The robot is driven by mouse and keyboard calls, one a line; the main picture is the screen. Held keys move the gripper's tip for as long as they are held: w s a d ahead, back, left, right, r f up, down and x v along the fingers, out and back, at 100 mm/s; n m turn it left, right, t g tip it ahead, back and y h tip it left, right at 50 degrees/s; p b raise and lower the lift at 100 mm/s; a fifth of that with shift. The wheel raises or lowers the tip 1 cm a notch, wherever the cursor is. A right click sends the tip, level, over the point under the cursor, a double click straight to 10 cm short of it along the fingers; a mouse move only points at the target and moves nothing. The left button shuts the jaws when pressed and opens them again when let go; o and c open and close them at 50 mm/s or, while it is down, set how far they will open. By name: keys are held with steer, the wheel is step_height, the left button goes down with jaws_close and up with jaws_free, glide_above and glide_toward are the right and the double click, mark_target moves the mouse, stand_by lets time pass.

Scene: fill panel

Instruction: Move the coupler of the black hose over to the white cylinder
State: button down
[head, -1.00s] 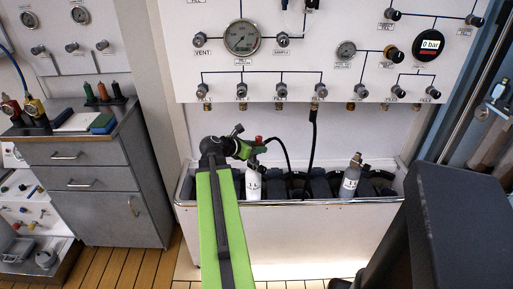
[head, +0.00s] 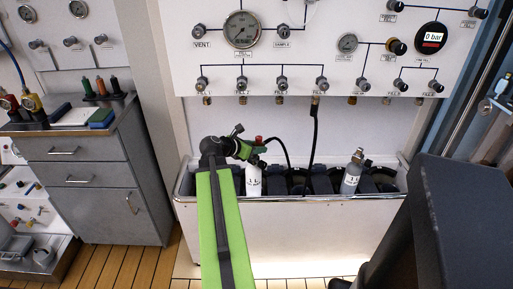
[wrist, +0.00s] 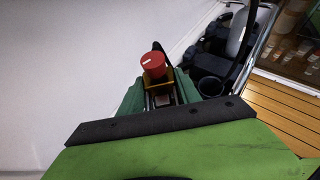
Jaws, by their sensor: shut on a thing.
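My gripper (head: 252,150) is shut on the coupler (head: 259,140), which has a red knob. The coupler also shows in the wrist view (wrist: 152,64) between the green fingers. The black hose (head: 313,135) hangs from a fill outlet on the panel, dips into the trough and curves up to the coupler. The white cylinder (head: 253,184) stands upright in the trough just below my gripper in the head view. My gripper hides its top, so I cannot tell whether coupler and cylinder touch.
A grey cylinder (head: 351,176) with a valve stands in the right part of the trough (head: 300,199), among black holders. The white gauge panel (head: 330,75) is above and behind. A grey drawer cabinet (head: 95,190) stands at the left.

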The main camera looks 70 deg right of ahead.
steer(key=shift+f+b, duration=0.6)
steer(key=shift+f, duration=0.1)
steer(key=c, duration=0.8)
jaws_free()
steer(key=shift+r, duration=0.1)
steer(key=shift+o, duration=0.2)
